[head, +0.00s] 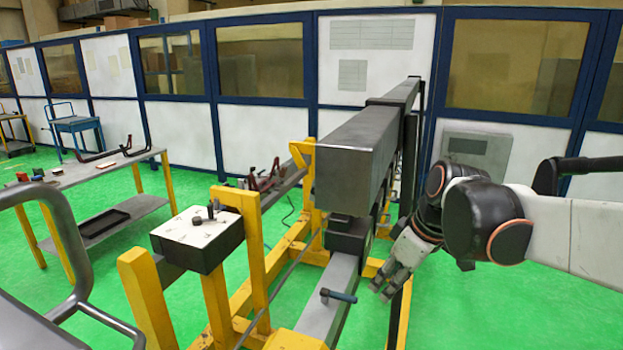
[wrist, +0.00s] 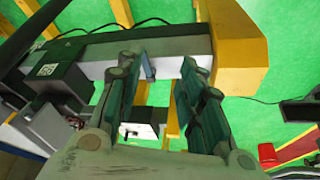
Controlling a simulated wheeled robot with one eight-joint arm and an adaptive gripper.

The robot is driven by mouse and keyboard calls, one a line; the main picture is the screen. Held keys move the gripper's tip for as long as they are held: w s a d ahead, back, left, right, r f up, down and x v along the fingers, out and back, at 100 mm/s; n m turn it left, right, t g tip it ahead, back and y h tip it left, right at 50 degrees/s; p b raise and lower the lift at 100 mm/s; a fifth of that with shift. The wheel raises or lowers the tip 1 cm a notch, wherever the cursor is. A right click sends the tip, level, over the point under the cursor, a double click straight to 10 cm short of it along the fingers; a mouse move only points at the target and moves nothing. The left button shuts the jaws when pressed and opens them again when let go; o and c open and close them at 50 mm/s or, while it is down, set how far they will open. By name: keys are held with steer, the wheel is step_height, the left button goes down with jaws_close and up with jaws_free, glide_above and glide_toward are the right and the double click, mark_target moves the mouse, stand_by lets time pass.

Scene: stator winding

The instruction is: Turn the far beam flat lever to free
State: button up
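A small dark blue-grey lever (head: 338,295) sticks out across the lower grey beam (head: 335,310) in the head view. In the wrist view a blue lever (wrist: 148,66) stands at the edge of the pale beam (wrist: 170,50), between and beyond the fingertips. My gripper (head: 384,284) is to the right of the lever and beam in the head view, pointing down and left. Its two fingers are apart and empty in the wrist view (wrist: 158,72). No contact with the lever shows. I cannot tell for certain whether this is the far beam flat lever.
A large grey block (head: 355,165) stands above the lower beam, left of my arm. A yellow frame (head: 252,265) carries a white-topped box (head: 198,230) with small knobs. A workbench (head: 85,175) stands at the left. Green floor (head: 480,310) is clear at lower right.

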steer(key=s+d+f+m+t+h+b, duration=0.1)
steer(key=s+f+m+t, duration=0.1)
steer(key=s, duration=0.6)
steer(key=s+d+f+m+t+h+b, duration=0.1)
steer(key=s+d+f+m+t+b, duration=0.1)
steer(key=s+f+m, duration=0.3)
steer(key=s+m, duration=0.2)
steer(key=shift+s+d+h, duration=0.15)
steer(key=shift+s+h, duration=0.15)
steer(key=shift+s, duration=0.05)
steer(key=shift+d, duration=0.1)
